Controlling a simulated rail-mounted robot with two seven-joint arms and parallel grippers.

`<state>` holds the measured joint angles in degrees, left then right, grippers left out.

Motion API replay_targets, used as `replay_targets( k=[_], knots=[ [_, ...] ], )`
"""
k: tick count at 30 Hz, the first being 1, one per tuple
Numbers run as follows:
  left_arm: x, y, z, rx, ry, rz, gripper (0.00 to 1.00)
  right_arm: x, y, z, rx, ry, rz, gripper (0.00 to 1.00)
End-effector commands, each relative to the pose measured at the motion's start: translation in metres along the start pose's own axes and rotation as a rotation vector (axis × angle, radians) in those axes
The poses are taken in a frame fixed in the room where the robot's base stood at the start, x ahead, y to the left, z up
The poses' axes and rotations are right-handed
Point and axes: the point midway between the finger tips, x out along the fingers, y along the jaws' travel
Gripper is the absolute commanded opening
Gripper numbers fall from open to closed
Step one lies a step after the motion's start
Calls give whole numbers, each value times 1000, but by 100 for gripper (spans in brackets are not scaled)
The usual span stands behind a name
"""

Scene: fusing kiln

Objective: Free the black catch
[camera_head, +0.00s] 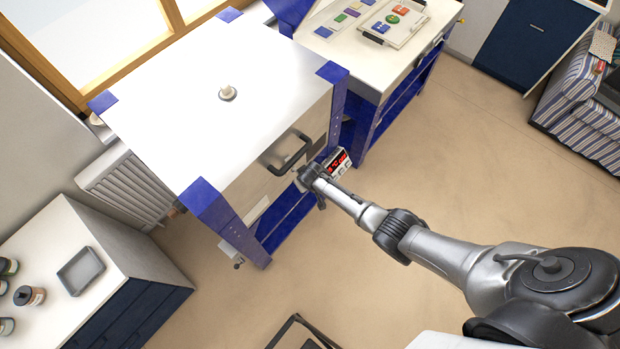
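The kiln (180,120) is a white-topped box with blue corner posts. A black bar handle (289,153) is on its steel front. My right gripper (303,178) is at the kiln front, just right of and below the handle, close to the front's right edge. I cannot tell whether its fingers are open or shut, or whether they touch anything. I cannot make out the black catch; the gripper may cover it. My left gripper is not in view.
A controller with a red display (338,160) is just right of my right gripper. A worktable (345,65) with coloured glass pieces stands behind right. A white cabinet with a grey tray (81,271) is at lower left. A dark frame (297,322) is at the bottom. Open floor lies right.

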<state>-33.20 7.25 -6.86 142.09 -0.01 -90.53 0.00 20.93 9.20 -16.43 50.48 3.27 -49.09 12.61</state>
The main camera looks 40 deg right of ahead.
Motion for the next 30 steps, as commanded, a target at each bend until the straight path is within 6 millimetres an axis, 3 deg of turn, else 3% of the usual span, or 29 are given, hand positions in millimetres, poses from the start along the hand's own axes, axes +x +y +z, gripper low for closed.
replay_targets(
  k=[13, 14, 21, 30],
  knots=[
    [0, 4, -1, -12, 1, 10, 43, 0, -1, 0, -5, -10, 2, 0],
    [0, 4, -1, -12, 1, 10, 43, 0, -1, 0, -5, -10, 2, 28],
    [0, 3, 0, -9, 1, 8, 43, 0, -1, 0, -5, -9, 1, 52],
    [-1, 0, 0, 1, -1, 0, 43, -2, -1, 0, -4, -8, 1, 52]
  ],
)
